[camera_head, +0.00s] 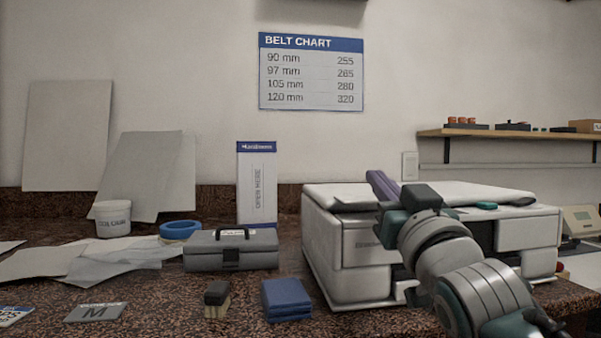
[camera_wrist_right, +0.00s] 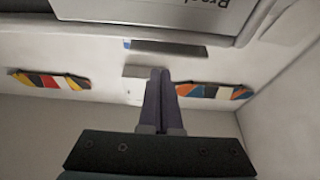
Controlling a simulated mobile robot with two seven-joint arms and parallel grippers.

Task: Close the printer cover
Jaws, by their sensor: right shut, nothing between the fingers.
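The white printer (camera_head: 345,282) stands at the right end of the speckled counter. Its white cover (camera_head: 480,192) lies almost flat along the top; I cannot tell whether it is fully down, as my right arm crosses in front and hides the middle. My right gripper (camera_head: 374,176) is at the top of the printer, its purple fingers pointing up and left. The wrist view shows these fingers (camera_wrist_right: 158,73) pressed together with nothing between them. Whether they touch the cover is unclear. My left gripper is out of view.
A white box (camera_head: 257,190) stands behind. A wall shelf (camera_head: 500,134) is at the right.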

